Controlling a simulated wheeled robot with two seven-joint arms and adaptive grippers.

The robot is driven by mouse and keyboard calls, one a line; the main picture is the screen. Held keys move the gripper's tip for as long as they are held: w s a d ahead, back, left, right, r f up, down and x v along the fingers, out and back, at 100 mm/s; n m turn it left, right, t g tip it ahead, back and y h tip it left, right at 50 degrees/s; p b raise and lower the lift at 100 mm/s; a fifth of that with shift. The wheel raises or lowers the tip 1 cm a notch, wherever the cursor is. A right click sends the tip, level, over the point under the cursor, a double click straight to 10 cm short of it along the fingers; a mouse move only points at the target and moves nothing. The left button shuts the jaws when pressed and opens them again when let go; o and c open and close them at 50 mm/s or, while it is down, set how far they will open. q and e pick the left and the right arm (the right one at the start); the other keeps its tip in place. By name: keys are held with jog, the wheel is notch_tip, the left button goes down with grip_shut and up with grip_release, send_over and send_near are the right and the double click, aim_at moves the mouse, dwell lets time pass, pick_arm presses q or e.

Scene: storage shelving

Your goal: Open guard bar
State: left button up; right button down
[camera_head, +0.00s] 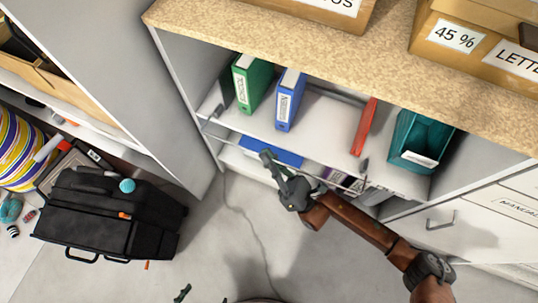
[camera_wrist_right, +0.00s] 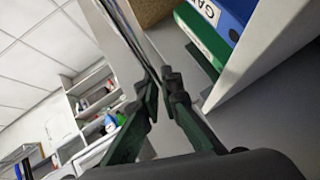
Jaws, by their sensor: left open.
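The guard bar (camera_head: 222,133) is a thin grey rail along the front of the open shelf. Its left part is visible; farther right, my right gripper and arm cover some of it. My right gripper (camera_head: 266,158) is at the shelf front, close to the bar. In the right wrist view its two dark green fingers (camera_wrist_right: 162,84) have a narrow gap between the tips, with a thin edge running up from there. I cannot tell whether they touch the bar. My left gripper (camera_head: 182,293) shows only as a fingertip at the bottom edge, open and away from the shelf.
A green binder (camera_head: 252,82), a blue binder (camera_head: 289,98), a red binder (camera_head: 363,127) and a teal file holder (camera_head: 420,140) stand on the shelf. Cardboard boxes (camera_head: 480,48) sit on the top. A black case (camera_head: 108,215) lies on the floor at left. Drawers (camera_head: 455,228) are at right.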

jog(key=shift+w+d, duration=0.1)
jog(key=c, duration=2.1)
grip_release()
jog(key=v, duration=1.2)
jog(key=shift+f, duration=0.1)
